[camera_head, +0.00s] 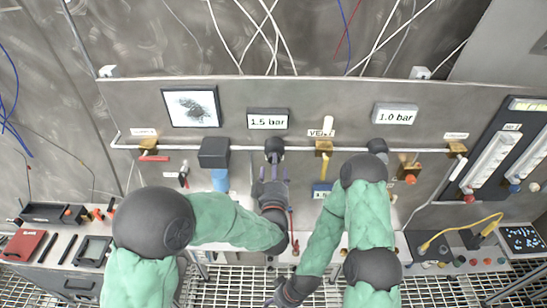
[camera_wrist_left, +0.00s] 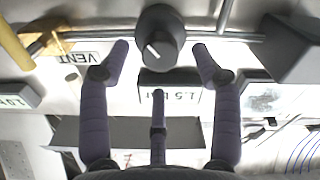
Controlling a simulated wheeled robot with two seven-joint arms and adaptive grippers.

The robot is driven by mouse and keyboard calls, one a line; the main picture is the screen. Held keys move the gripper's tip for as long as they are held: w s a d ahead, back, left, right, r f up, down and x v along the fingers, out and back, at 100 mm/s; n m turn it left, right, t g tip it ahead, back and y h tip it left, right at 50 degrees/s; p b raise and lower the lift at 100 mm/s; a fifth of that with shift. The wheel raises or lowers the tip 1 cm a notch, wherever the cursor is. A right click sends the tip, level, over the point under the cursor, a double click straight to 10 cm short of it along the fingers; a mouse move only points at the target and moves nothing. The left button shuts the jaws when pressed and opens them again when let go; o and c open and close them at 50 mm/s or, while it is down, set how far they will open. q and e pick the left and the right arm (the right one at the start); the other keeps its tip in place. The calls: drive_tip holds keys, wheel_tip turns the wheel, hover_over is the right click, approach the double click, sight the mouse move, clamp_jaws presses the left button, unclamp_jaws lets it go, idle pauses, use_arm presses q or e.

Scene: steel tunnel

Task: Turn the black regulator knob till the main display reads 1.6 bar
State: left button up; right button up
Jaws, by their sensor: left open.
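The black regulator knob (camera_head: 274,146) sits on the pipe of the wall panel, below a display (camera_head: 267,121) that reads 1.5 bar. My left gripper (camera_head: 271,180) is open just in front of the first knob. In the left wrist view the knob (camera_wrist_left: 158,40), with a white pointer line, shows between and beyond the spread fingertips (camera_wrist_left: 160,52), with a visible gap either side. My right gripper (camera_head: 283,296) is low at the bottom edge, partly cut off.
A yellow-handled valve (camera_head: 324,165) under the VENT label stands right of the knob. A dark grey box (camera_head: 214,153) is on the pipe at left. Flowmeters (camera_head: 492,158) stand far right. A bench with tools (camera_head: 48,213) runs below the panel.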

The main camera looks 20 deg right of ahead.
use_arm(q)
drive_tip(key=shift+p+x, duration=0.4)
drive_tip(key=shift+x, duration=1.55)
drive_tip(key=c, duration=1.1)
